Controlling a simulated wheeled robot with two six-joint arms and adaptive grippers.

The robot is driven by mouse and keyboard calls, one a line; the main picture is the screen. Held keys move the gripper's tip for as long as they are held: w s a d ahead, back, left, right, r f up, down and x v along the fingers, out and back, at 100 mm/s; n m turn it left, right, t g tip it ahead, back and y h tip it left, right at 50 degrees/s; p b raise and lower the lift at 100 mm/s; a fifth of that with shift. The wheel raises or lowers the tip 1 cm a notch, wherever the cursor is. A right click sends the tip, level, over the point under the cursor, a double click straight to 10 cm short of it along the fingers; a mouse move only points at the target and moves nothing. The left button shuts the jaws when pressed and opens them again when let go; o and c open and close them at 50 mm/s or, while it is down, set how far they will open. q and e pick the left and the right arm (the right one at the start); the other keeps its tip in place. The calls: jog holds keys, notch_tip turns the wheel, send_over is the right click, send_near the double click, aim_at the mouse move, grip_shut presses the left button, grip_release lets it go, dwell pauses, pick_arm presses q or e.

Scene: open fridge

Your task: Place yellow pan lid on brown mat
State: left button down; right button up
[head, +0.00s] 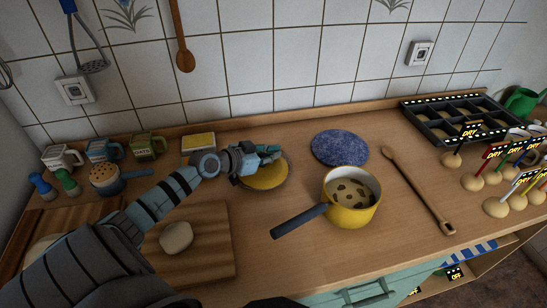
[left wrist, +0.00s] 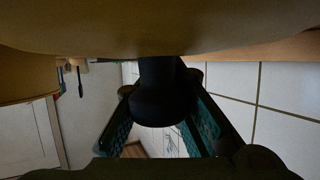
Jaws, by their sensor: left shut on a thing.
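The yellow pan lid (head: 266,179) is at the middle of the counter, left of the yellow pan (head: 352,212). My left gripper (head: 267,154) is over it and shut on its dark knob (left wrist: 160,95), which the left wrist view shows between the two fingers. The lid's underside cannot be seen. A brownish round edge (head: 287,164) shows around the lid and looks like the brown mat, mostly hidden; I cannot tell whether the lid touches it. The pan is open, with dark-spotted contents and a dark handle pointing front left. My right gripper is not in view.
A blue round mat (head: 340,148) lies right of the lid. A wooden spoon (head: 420,190) lies right of the pan. A cutting board (head: 215,245) with a pale round piece (head: 176,236) is front left. A yellow box (head: 198,142) and mugs (head: 104,151) stand near the wall.

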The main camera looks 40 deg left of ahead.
pick_arm(q)
jog(key=c, duration=2.2)
grip_release()
jog(key=shift+f, duration=0.15)
jog(key=o, duration=0.6)
jog(key=shift+c, duration=0.2)
jog(key=shift+r, duration=0.25)
jog(key=p+v, duration=0.4)
jog(key=v, duration=0.7)
jog(key=shift+s+r, duration=0.1)
jog(key=shift+s+a+r+p, duration=0.1)
jog(key=shift+s+p, duration=0.2)
jog(key=shift+s, duration=0.15)
